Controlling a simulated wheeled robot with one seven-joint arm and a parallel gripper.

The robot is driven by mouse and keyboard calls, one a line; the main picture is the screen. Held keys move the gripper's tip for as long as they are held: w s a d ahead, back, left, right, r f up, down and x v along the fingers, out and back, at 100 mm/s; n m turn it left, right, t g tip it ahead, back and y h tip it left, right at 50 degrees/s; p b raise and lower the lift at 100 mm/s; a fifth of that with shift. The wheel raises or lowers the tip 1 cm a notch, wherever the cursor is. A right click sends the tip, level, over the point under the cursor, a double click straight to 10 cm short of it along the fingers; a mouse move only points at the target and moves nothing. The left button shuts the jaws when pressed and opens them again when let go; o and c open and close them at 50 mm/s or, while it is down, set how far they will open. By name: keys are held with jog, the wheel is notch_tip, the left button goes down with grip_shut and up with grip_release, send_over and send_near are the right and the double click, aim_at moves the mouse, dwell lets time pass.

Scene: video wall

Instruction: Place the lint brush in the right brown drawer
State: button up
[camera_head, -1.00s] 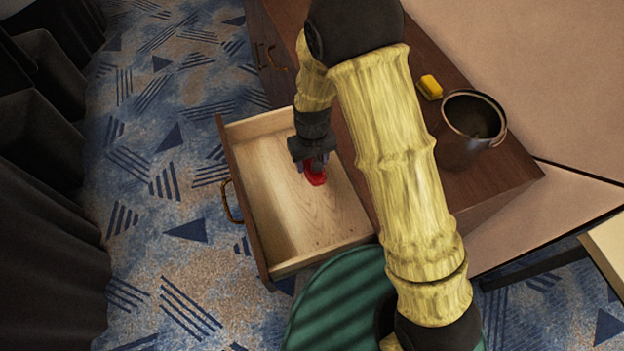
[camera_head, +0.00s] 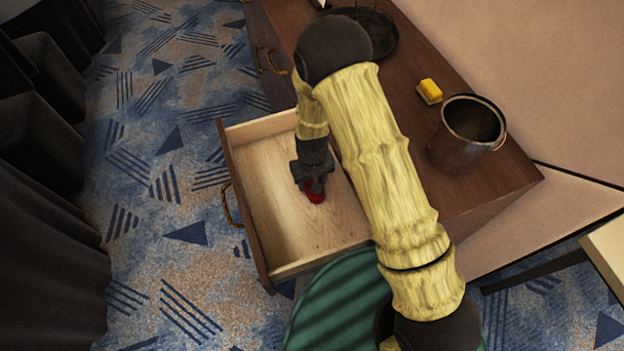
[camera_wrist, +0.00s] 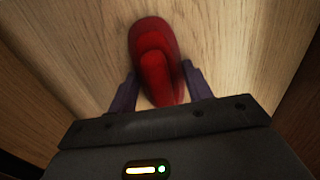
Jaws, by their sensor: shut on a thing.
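The lint brush (camera_head: 315,196) is red and sits between my gripper's fingers, low inside the open drawer. The wrist view shows the red brush (camera_wrist: 153,55) over the pale wooden drawer floor, with a finger on each side of its near end. My gripper (camera_head: 313,186) is shut on it and points down. The brown drawer (camera_head: 285,225) is pulled out from the dark brown cabinet (camera_head: 500,185) and has a pale, otherwise empty interior. Whether the brush touches the drawer floor I cannot tell.
A dark pot (camera_head: 465,140) and a yellow sponge-like block (camera_head: 429,91) stand on the cabinet top. A dark round tray (camera_head: 385,45) lies farther back. Another closed drawer with a handle (camera_head: 270,60) is beyond the open one. Patterned carpet lies left.

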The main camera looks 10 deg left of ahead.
jog(key=shift+f, duration=0.15)
jog(key=o, duration=0.9)
jog(key=shift+o, duration=0.2)
notch_tip(320, 180, up, 12)
jog(key=shift+r, duration=0.2)
